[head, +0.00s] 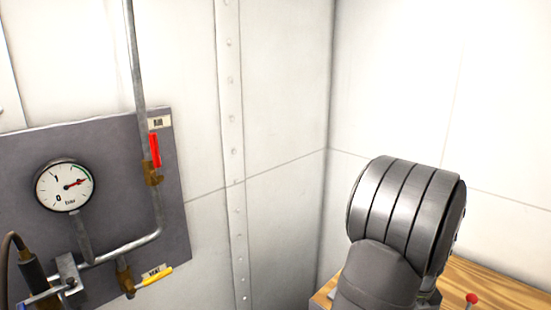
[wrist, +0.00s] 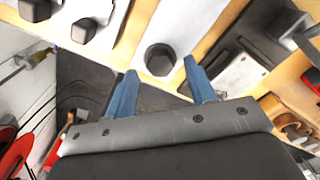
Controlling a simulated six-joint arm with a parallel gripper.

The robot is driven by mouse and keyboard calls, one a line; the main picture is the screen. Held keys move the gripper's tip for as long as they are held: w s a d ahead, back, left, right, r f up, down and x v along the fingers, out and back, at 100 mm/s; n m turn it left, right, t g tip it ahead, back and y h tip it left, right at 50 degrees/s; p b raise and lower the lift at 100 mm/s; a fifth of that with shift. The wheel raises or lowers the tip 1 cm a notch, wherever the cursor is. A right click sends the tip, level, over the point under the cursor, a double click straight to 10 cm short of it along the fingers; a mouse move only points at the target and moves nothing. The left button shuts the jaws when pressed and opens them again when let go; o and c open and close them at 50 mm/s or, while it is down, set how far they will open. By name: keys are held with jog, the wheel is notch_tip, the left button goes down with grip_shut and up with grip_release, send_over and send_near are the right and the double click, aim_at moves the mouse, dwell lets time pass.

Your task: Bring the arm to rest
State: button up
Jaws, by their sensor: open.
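My gripper (wrist: 160,66) shows in the wrist view with its two blue fingers spread apart. Nothing is held between them. Beyond the fingertips is a white strip (wrist: 172,35) with a dark hexagonal piece (wrist: 160,60); I cannot tell whether the fingers touch anything. In the head view my grey arm (head: 405,215) rises at the lower right, in front of the white walls. The gripper itself is not visible in the head view.
A grey panel (head: 30,150) at left carries a gauge (head: 64,186), a red-handled valve (head: 154,151), a yellow-handled valve (head: 153,276) and pipes. A wooden surface (head: 505,290) with a red knob (head: 472,298) is at lower right. Dark knobs (wrist: 84,30) and a metal plate (wrist: 236,72) flank the strip.

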jog(key=shift+f, duration=0.7)
jog(key=shift+r, duration=0.1)
notch_tip(320, 180, up, 17)
notch_tip(320, 180, down, 17)
jog(key=shift+f, duration=0.1)
jog(key=shift+n, duration=0.3)
jog(key=n, duration=1.2)
jog(key=shift+n, duration=0.3)
jog(key=n, duration=0.4)
